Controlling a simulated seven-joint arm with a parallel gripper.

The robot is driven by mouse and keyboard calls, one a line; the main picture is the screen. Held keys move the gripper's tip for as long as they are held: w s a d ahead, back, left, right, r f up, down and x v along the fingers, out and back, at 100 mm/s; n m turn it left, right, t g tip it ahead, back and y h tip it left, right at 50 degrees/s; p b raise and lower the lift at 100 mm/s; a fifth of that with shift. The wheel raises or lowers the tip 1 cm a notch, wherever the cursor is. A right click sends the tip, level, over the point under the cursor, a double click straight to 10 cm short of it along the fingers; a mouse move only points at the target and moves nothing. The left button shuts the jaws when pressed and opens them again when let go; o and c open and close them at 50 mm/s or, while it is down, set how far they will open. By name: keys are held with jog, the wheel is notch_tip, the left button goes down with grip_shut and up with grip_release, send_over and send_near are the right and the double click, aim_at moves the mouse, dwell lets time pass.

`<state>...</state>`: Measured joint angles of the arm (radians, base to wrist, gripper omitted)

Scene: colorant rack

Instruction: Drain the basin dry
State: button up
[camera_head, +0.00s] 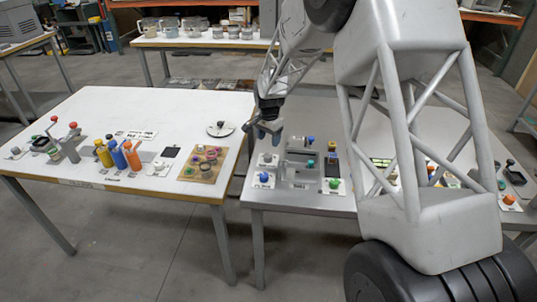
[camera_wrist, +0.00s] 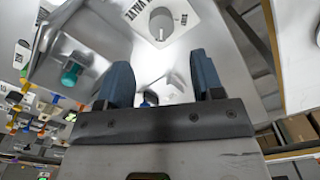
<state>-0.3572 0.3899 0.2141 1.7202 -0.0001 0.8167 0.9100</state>
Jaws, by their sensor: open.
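My gripper (camera_head: 266,131) hangs above the near left part of the grey table (camera_head: 258,198). In the wrist view its two blue-grey fingers (camera_wrist: 161,76) are apart with nothing held between them.
A blue knob (camera_head: 264,177) and a green knob (camera_head: 334,183) stand near the table's front. A teal knob (camera_wrist: 71,73) shows at the left in the wrist view. The white table (camera_head: 85,110) at left holds several bottles (camera_head: 118,153). My arm hides much of the grey table's right side.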

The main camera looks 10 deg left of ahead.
aim_at(268, 155)
jog(key=shift+a+f, duration=0.1)
jog(key=shift+f, duration=0.1)
dwell(0.3)
jog(key=shift+f, duration=3.8)
jog(key=c, duration=0.9)
